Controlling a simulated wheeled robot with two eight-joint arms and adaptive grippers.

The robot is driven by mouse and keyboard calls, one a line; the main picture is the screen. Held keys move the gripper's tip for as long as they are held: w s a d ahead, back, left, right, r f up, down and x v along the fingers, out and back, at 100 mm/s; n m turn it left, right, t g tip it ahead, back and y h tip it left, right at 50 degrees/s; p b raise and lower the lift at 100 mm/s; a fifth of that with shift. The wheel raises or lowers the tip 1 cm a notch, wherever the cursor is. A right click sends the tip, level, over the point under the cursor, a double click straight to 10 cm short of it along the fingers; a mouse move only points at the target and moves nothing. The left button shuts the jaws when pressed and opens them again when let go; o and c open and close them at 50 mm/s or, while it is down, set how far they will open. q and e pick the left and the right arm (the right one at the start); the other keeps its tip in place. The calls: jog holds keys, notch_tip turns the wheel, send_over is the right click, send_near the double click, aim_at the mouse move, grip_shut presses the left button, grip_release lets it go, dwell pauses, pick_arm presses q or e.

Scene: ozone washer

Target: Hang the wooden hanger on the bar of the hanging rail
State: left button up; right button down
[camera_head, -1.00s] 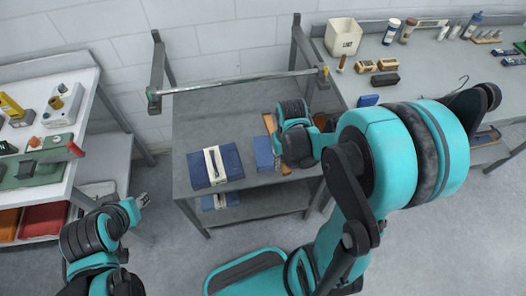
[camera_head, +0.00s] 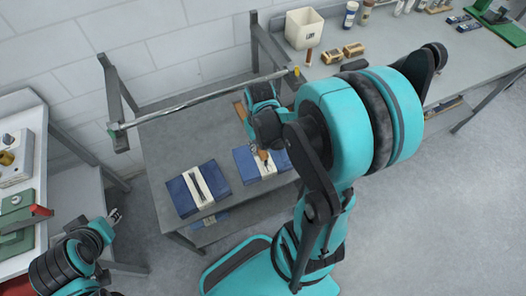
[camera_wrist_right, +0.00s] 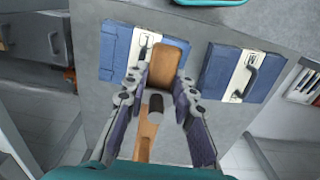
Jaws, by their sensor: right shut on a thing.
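The wooden hanger (camera_wrist_right: 167,62) is between the fingers of my right gripper (camera_wrist_right: 160,88) in the right wrist view. In the head view my right gripper (camera_head: 263,153) holds it above the grey table, in front of the rail. One wooden end shows left of the gripper and another below it; most of the hanger is hidden by my arm. The hanging rail's bar (camera_head: 200,100) runs above the back of the table between two dark posts. The hanger is apart from the bar. My left gripper (camera_head: 115,215) is at the lower left, away from the rail; its jaw state is unclear.
Two blue cases with pale strips (camera_head: 197,190) (camera_head: 258,163) lie on the table (camera_head: 165,145). A workbench (camera_head: 400,40) at the upper right carries a white bin (camera_head: 304,28), brushes and bottles. A shelf with tools (camera_head: 40,180) stands at the left.

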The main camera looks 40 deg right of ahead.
jog(key=shift+w+d, duration=0.4)
jog(key=shift+w, duration=1.3)
jog(key=shift+w+d, duration=0.45)
jog(key=shift+w, duration=1.3)
jog(key=shift+w+d, duration=0.4)
jog(key=shift+w, duration=1.3)
jog(key=shift+s+f+b, duration=0.1)
jog(key=shift+f+b, duration=1.25)
jog(key=shift+f, duration=0.1)
jog(key=c, duration=1.2)
grip_release()
notch_tip(320, 180, up, 12)
jog(key=s+a+n+t, duration=0.1)
jog(key=s+a+t, duration=0.1)
jog(key=s+a, duration=0.1)
jog(key=s+a+n+t+b, duration=0.1)
jog(key=s+a+t, duration=0.1)
jog(key=s+a, duration=0.2)
jog(key=s+a+t, duration=0.3)
jog(key=a, duration=0.3)
jog(key=shift+s+a+r+n+b, duration=0.1)
jog(key=shift+s+a+n+b, duration=0.2)
jog(key=shift+n+b, duration=0.1)
